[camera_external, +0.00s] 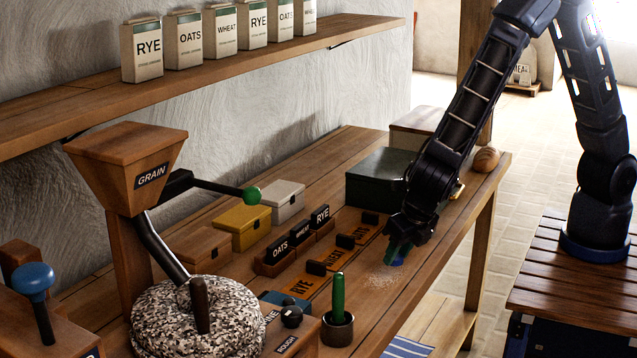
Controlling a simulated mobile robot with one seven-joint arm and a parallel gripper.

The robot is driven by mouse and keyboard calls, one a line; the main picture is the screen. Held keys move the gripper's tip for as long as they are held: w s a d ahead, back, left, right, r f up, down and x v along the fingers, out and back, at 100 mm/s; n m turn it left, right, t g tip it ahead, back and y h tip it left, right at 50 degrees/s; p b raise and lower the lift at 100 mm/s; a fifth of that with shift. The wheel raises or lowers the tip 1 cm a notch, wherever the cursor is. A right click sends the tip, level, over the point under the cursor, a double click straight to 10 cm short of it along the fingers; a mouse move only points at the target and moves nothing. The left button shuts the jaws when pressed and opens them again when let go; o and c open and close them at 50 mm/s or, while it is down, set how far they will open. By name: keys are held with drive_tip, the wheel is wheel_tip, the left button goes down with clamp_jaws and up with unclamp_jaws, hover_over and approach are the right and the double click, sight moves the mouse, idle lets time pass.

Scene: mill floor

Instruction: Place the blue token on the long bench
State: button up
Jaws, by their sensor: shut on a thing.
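The long bench (370,306) is a wooden worktop running from the lower left to the back right along the wall. My gripper (396,254) points down over its front part, right of the row of dark holders. The rest of the token is hidden by the fingers. I cannot tell whether the token touches the bench top.
A pale powder patch (383,278) lies just below my gripper. A pot with a green-handled tool (338,325), millstone (195,318) and grain hopper (128,165) stand left.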

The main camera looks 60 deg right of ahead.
sight(401, 264)
drive_tip(key=shift+f, duration=2.5)
drive_tip(key=shift+f, duration=0.1)
drive_tip(key=o, duration=0.9)
drive_tip(key=shift+o, duration=0.2)
drive_tip(key=v, duration=1.2)
